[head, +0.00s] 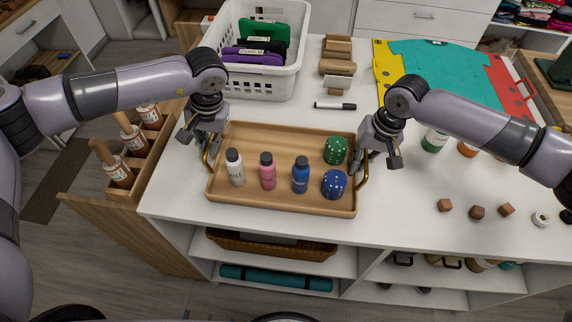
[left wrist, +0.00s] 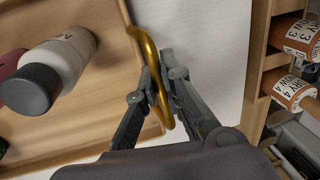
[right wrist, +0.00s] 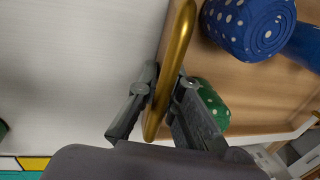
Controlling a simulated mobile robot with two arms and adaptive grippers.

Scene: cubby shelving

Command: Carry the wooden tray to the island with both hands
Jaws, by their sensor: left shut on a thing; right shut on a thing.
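The wooden tray (head: 283,203) is at the front left of the white island top and looks level; I cannot tell whether it touches the surface. It holds a white bottle (head: 236,170), a pink bottle (head: 267,172), a blue bottle (head: 300,176), a green dotted object (head: 335,150) and a blue dotted object (head: 334,184), all upright in the head view. My left gripper (left wrist: 160,88) is shut on the tray's left brass handle (left wrist: 150,50). My right gripper (right wrist: 168,88) is shut on the right brass handle (right wrist: 179,35).
A white basket (head: 290,82) with coloured pouches stands behind the tray. Brown cubes (head: 477,212) lie to the right. A wooden rack (head: 145,160) with labelled bottles is at the left.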

